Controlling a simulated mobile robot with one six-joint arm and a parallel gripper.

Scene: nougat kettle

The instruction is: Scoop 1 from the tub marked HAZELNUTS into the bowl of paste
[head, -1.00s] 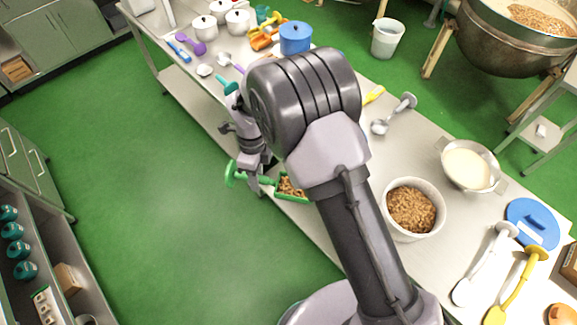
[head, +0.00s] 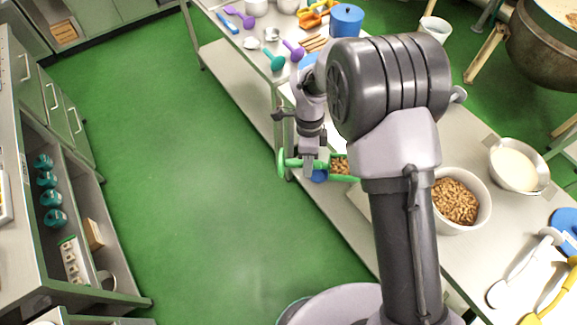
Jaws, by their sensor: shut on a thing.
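My gripper (head: 309,164) is shut on the handle of a green scoop (head: 288,162). The scoop's pan holds brown nut-like pieces (head: 340,166) and is partly hidden behind my arm. The scoop is by the table's left edge, apart from the tub and the bowl. A white tub (head: 484,209) full of brown pieces stands on the table to the right of my arm; no marking on it can be read. A metal bowl (head: 541,160) of cream-coloured paste stands beyond it to the right.
My arm hides the middle of the table (head: 500,245). A blue pot (head: 346,20), teal and purple scoops (head: 273,60) and an orange tool lie towards its far end. Long-handled white and yellow tools lie at the lower right. The green floor (head: 190,180) at left is open.

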